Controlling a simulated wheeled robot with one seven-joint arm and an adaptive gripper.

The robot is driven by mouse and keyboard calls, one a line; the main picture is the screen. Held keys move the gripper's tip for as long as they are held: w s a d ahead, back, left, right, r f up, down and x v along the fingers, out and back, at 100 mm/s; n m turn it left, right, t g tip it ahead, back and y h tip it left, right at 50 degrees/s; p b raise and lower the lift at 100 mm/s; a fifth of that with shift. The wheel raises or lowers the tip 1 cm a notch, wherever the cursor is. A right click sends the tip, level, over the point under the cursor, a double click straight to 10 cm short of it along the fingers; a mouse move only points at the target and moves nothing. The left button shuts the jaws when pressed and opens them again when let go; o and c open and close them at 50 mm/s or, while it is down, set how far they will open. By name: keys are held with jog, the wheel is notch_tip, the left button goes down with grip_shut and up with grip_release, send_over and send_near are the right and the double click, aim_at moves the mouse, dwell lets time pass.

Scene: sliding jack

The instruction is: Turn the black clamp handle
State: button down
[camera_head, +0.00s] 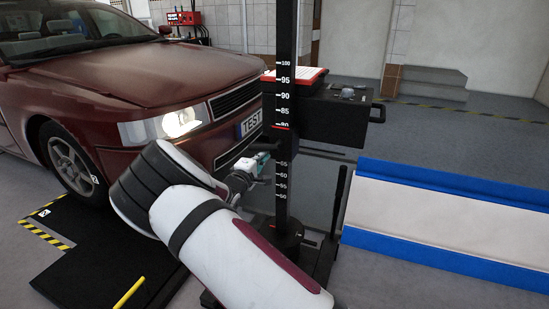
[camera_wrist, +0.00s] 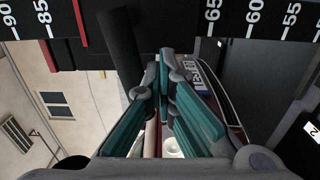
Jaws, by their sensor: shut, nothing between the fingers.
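The black clamp handle (camera_wrist: 122,48) is a thick dark bar in the wrist view. It slants down from the scaled column (camera_wrist: 230,22), between the 80 and 65 marks. My gripper (camera_wrist: 159,66) has its teal fingers shut with nothing between them. The fingertips point at the column and lie just right of the handle in the wrist view. I cannot tell whether they touch it. In the head view my gripper (camera_head: 264,160) is beside the column (camera_head: 285,105), below the black box, and the handle is hard to make out there.
The black headlight tester box (camera_head: 325,112) is on the column above my gripper. A red car (camera_head: 150,75) with a lit headlight stands close on the left. A blue and white ramp (camera_head: 440,215) lies at the right. Grey floor is free behind it.

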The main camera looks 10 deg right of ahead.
jog(key=shift+s+d+f, duration=0.1)
jog(key=shift+f, duration=0.05)
jog(key=p+v, duration=0.3)
jog(key=v, duration=0.5)
jog(key=shift+s+d+f, duration=0.15)
jog(key=shift+d+f, duration=0.1)
jog(key=shift+f, duration=0.1)
dwell(0.4)
